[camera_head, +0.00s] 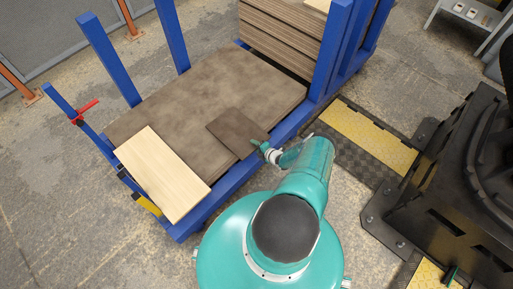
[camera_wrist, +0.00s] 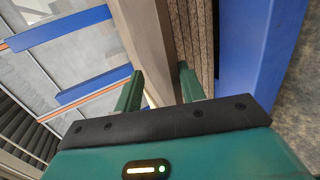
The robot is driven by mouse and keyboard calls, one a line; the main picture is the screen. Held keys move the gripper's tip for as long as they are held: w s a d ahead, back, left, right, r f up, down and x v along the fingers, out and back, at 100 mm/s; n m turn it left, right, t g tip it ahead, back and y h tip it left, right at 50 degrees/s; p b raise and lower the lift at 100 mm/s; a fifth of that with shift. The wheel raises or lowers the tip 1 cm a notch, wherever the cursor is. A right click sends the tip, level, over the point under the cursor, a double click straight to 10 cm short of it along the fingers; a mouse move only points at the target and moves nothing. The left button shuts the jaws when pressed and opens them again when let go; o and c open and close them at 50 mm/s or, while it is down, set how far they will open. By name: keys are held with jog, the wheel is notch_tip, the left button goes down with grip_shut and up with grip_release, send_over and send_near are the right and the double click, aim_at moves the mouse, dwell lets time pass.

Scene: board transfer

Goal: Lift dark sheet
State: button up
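The dark brown sheet (camera_head: 233,131) is a small rectangle over the large brown board on the blue cart, near its front right edge. My gripper (camera_head: 258,145) is at the sheet's right corner in the head view. In the wrist view, the two green fingers of my gripper (camera_wrist: 160,72) stand apart. A grey-brown board surface (camera_wrist: 147,30) runs up from the gap between them. I cannot tell whether it is the dark sheet, or whether either finger touches it.
A pale wooden board (camera_head: 163,174) lies left of the dark sheet. The large brown board (camera_head: 215,85) covers the cart bed. Blue posts (camera_head: 172,35) rise around the cart (camera_head: 245,170), and stacked brown boards (camera_head: 280,37) stand behind. Black machinery (camera_head: 450,185) is at right.

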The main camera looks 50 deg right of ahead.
jog(key=shift+w+r+t, duration=0.15)
jog(key=shift+r+t, duration=0.35)
jog(key=shift+r, duration=0.2)
jog(key=shift+r, duration=0.1)
jog(key=shift+w+r+t, duration=0.2)
jog(key=shift+r+t, duration=0.5)
jog(key=shift+r, duration=0.35)
jog(key=c, duration=0.4)
